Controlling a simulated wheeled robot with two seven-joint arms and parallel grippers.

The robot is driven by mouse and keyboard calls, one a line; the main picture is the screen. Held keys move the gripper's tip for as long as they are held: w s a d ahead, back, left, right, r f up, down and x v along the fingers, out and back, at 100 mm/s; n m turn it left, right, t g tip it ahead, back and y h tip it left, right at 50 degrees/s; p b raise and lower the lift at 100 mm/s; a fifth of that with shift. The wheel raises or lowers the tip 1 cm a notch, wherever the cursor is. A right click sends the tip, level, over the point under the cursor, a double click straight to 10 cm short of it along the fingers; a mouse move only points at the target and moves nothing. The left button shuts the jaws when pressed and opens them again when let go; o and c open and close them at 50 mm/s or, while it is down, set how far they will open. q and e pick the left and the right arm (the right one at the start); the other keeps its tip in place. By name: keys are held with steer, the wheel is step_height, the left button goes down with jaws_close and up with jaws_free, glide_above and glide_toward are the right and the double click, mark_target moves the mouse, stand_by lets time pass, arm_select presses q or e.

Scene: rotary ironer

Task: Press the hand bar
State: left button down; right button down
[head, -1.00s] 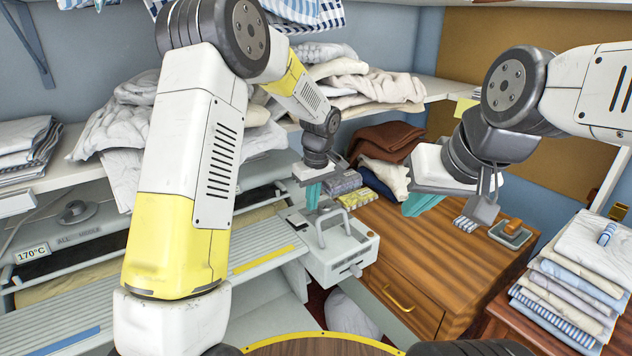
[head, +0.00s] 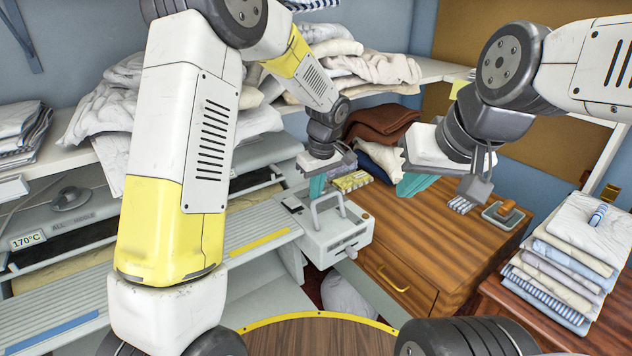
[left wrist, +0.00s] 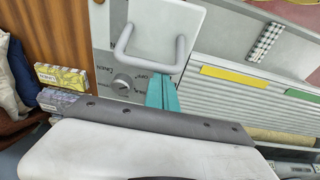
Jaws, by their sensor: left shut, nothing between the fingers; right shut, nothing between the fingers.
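The hand bar (head: 327,198) appears to be the grey U-shaped handle on top of the white control box (head: 335,238) at the end of the ironer. It also shows in the left wrist view (left wrist: 150,66), standing on a white plate. My left gripper (head: 317,187) has teal fingers, shut and empty, just behind the bar in the head view. My right gripper (head: 413,184) is shut and empty over the wooden cabinet, away from the bar.
A knob (left wrist: 122,86) sits beside the bar. Small boxes (head: 352,181) and folded cloths (head: 382,128) lie on the wooden cabinet (head: 440,235). A folded linen stack (head: 570,260) stands at right. The ironer's slatted bed (head: 255,232) runs left.

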arm_select(q)
steer(key=shift+s+d+r+t, duration=0.1)
steer(key=shift+s+d+t, duration=0.1)
steer(key=shift+s+t, duration=0.1)
steer(key=shift+s+d+r+t+y, duration=0.3)
steer(key=shift+s+d+t+y, duration=0.6)
steer(key=shift+s+t, duration=0.1)
steer(key=s, duration=0.1)
steer(key=s+d+t+y, duration=0.1)
steer(key=s+d+t, duration=0.1)
steer(key=shift+s+d+f+y, duration=0.2)
steer(key=shift+s+f+y, duration=0.1)
steer(key=shift+s+y, duration=0.1)
